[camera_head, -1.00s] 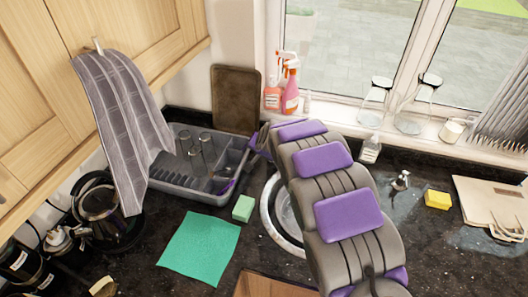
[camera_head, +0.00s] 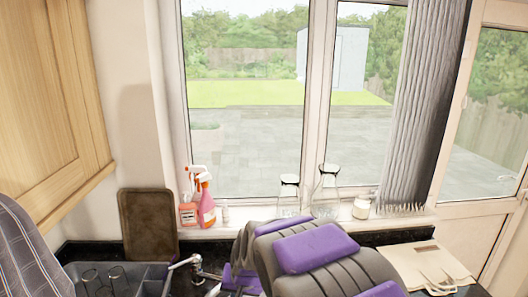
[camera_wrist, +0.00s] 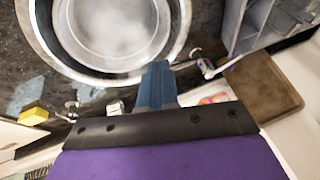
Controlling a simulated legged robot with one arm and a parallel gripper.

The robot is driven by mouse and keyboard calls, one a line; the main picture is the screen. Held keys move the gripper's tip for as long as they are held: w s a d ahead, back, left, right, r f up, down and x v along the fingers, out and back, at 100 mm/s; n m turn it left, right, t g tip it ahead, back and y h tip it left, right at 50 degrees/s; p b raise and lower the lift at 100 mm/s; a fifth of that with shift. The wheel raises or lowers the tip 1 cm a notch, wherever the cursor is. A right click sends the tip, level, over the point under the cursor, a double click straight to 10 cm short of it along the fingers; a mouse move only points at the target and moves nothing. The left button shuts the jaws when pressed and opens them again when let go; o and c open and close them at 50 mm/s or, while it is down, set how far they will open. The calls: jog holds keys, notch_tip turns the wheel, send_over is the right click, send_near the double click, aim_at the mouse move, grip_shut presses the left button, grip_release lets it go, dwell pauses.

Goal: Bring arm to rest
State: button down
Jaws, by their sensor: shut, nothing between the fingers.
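My arm, grey with purple pads, rises from the bottom of the head view. My gripper (camera_wrist: 157,72) shows in the wrist view with its blue-grey fingers together and nothing between them. It is above the counter, in front of the round metal sink (camera_wrist: 110,30). The chrome tap (camera_wrist: 207,67) lies just right of the fingers in that view. In the head view the fingertips cannot be made out clearly.
A grey dish rack (camera_head: 145,275) with glasses stands at lower left, a brown board (camera_head: 148,225) behind it. Spray bottles (camera_head: 206,207) and glass vessels (camera_head: 326,195) line the windowsill. A yellow sponge (camera_wrist: 33,116) shows in the wrist view.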

jog(key=s+d+r+g+b, duration=0.1)
jog(key=s+d+r, duration=0.1)
jog(key=s+d, duration=0.8)
jog(key=s+d+f+g+h+b, duration=0.1)
jog(key=s+d, duration=0.5)
jog(key=s, duration=0.6)
jog(key=s+d+f+g+h+b, duration=0.1)
jog(key=s+d, duration=0.5)
jog(key=s, duration=0.7)
jog(key=shift+g+h+b, duration=0.4)
jog(key=shift+g+b, duration=0.05)
jog(key=shift+g, duration=0.75)
jog(key=shift+d, duration=0.3)
